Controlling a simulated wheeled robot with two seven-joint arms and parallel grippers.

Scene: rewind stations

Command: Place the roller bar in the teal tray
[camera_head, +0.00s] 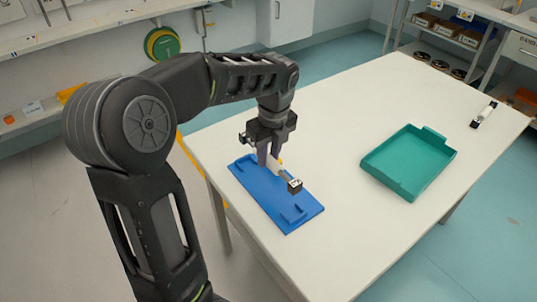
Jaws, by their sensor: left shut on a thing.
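My left gripper (267,159) points down over the blue holder (294,221) and is shut on a roller bar. The roller bar (285,175) is pale with a black block at its near end; its far part is hidden behind the fingers. It is over the blue holder, and I cannot tell whether it touches it. The teal tray (379,178) is to the right on the same table, open on top and empty. My right gripper is not in view.
The white table (340,233) is clear between the blue holder and the teal tray. A similar bar with black ends (484,114) lies at the table's far right. Shelves with boxes (447,27) stand behind the table.

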